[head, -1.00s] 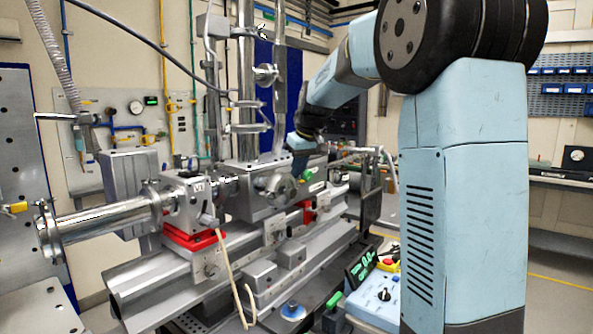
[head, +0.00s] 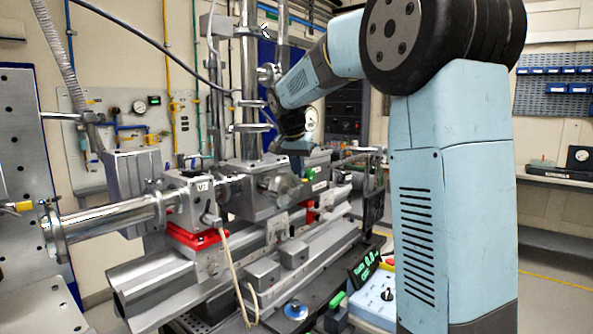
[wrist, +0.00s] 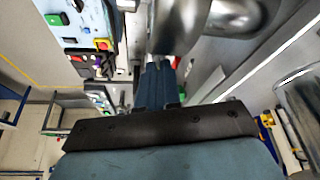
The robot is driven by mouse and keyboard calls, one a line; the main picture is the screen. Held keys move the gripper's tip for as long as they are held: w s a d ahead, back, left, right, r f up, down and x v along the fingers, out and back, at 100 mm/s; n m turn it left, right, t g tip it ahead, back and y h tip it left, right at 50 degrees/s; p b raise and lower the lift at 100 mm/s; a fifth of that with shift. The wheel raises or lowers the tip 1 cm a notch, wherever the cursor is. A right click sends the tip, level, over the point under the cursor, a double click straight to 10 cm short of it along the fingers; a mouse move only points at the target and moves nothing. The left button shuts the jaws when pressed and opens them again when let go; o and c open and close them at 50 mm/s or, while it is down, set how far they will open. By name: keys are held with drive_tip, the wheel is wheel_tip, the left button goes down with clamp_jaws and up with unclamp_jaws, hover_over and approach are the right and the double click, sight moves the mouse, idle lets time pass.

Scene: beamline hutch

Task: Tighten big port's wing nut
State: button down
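The silver round port (head: 276,184) sits on the front of the metal chamber (head: 245,203) in the head view. Its wing nut is too small to make out. My gripper (head: 295,147) is above and slightly right of the port, apart from it. In the wrist view my gripper's blue fingers (wrist: 159,70) lie close together, with no nut seen between them. A shiny curved metal part (wrist: 228,18), perhaps the port, lies beyond the fingertips. The exact tip contact is hidden.
A green knob (head: 310,174) is close right of the port. A long metal tube (head: 110,217) and a red mount (head: 196,238) stand left. A light blue control box (head: 374,302) is below right. Vertical pipes (head: 248,95) rise behind the chamber.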

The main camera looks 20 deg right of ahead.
drive_tip(key=m, duration=0.2)
drive_tip(key=m+g+h, duration=0.1)
drive_tip(key=m, duration=0.2)
drive_tip(key=shift+w+a+m+g, duration=0.2)
drive_tip(key=shift+m+g, duration=0.1)
drive_tip(key=m+g, duration=0.1)
drive_tip(key=m, duration=0.3)
drive_tip(key=shift+w+m+g+h, duration=0.2)
drive_tip(key=shift+m+g+h, duration=0.1)
drive_tip(key=shift+g+h, duration=0.1)
drive_tip(key=shift+r, duration=0.1)
drive_tip(key=c, duration=1.6)
unclamp_jaws()
drive_tip(key=v, duration=1.3)
drive_tip(key=shift+a+r, duration=0.2)
